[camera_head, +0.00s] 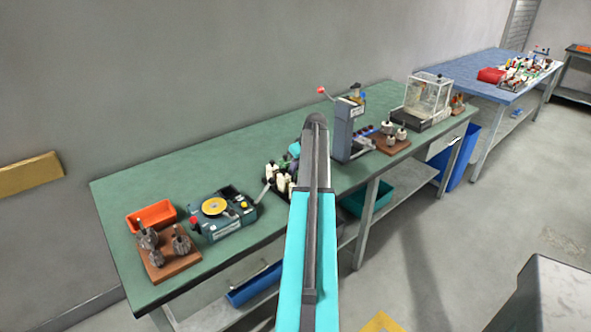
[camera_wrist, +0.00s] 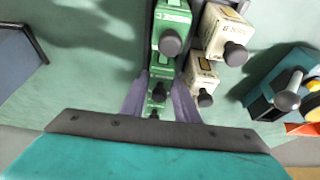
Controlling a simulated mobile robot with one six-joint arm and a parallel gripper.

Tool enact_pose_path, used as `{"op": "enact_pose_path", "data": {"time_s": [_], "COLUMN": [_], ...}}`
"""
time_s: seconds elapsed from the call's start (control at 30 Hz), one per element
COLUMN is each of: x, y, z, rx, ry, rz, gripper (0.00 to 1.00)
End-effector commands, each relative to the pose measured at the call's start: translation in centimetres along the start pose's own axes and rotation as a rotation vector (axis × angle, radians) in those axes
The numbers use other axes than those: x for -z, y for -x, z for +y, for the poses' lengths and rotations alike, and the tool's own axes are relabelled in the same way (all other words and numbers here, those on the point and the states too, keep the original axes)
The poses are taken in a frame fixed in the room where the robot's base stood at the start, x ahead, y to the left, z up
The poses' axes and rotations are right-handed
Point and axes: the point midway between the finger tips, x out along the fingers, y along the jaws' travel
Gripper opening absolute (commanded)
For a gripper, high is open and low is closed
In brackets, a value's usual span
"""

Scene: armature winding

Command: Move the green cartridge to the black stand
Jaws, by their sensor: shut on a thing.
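In the wrist view my gripper (camera_wrist: 160,85) is shut on a green cartridge (camera_wrist: 159,92), with one grey finger on each side of it. A second green cartridge (camera_wrist: 172,22) with a dark knob stands directly beyond it. Two cream cartridges (camera_wrist: 222,32) stand just to the right. In the head view cream cartridges (camera_head: 281,182) stand on a low black base (camera_head: 268,188), partly hidden by my arm. I cannot tell whether this base is the black stand. My arm hides the gripper and the held cartridge in the head view.
A teal winding machine (camera_head: 221,212), an orange tray (camera_head: 151,216) and a brown block with metal armatures (camera_head: 186,262) are on the left of the green bench (camera_head: 120,190). A grey lever press (camera_head: 344,130) and a clear box (camera_head: 427,97) stand right. The back of the bench is clear.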

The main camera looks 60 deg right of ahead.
Motion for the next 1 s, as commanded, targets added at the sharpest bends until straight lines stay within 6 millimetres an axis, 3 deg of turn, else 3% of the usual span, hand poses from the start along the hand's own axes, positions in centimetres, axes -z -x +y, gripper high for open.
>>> {"op": "enact_pose_path", "data": {"time_s": [0.33,0.37,0.5,1.0], "x": [0.03,0.03,0.03,0.01], "y": [0.01,0.01,0.01,-0.02], "z": [-0.01,-0.01,-0.02,-0.03], "rx": [0.000,0.000,0.000,0.000], "ry": [0.000,0.000,0.000,0.000], "rz": [0.000,0.000,0.000,0.000], "gripper": [0.00,0.29,0.49,0.49]}}
